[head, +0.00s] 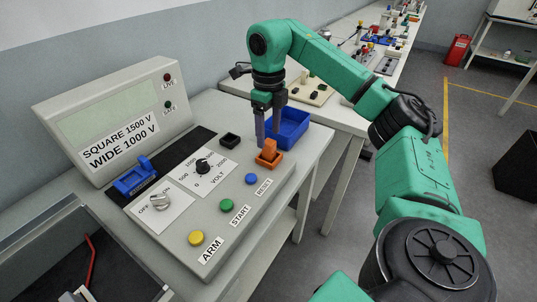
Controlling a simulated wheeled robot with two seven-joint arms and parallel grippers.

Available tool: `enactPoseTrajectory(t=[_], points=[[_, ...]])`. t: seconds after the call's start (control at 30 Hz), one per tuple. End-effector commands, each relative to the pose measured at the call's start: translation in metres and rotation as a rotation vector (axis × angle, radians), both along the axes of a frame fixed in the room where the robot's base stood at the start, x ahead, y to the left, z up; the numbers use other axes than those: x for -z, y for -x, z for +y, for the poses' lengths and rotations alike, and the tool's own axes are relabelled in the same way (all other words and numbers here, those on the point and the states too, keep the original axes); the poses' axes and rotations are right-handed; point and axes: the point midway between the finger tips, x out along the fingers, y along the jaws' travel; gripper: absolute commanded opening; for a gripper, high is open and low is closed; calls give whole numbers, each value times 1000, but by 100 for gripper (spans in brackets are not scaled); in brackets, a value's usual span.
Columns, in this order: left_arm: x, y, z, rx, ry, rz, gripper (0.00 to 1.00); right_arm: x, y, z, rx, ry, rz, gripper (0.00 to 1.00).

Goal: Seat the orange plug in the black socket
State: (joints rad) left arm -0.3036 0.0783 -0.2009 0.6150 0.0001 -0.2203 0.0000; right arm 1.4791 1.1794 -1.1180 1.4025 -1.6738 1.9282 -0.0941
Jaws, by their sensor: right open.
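The orange plug (270,147) stands upright at the right edge of the grey test panel, in or on a low orange base (267,160); I cannot tell if the two are one piece. The black socket (230,141) is a small black block on the panel, left of the plug, with nothing seen in it. My right gripper (268,138) points down, open, with its fingertips close to the plug's top; I cannot tell whether they touch or straddle it. My left gripper is not in view.
A blue connector (135,176) sits on the panel's left. A dial (202,166), a switch (160,201) and coloured buttons (226,205) rise from the panel. A meter box (115,115) stands behind.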

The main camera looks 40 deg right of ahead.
Motion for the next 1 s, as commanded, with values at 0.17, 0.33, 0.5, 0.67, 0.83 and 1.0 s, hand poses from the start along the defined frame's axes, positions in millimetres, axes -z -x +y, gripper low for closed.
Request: enactPoseTrajectory(t=[0.17,0.33,0.5,0.67,0.83,1.0], points=[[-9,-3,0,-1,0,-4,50,26,1,-2,0,0,4,72],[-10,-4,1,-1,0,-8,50,52,1,-2,-1,-2,2,72],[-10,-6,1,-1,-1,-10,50,54,0,-2,-2,-1,-1,72],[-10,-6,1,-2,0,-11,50,54,0,-2,-2,-2,-1,23],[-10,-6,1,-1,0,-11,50,53,0,-2,-2,-2,-1,0],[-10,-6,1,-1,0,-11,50,53,0,-2,-2,-2,-2,0]])
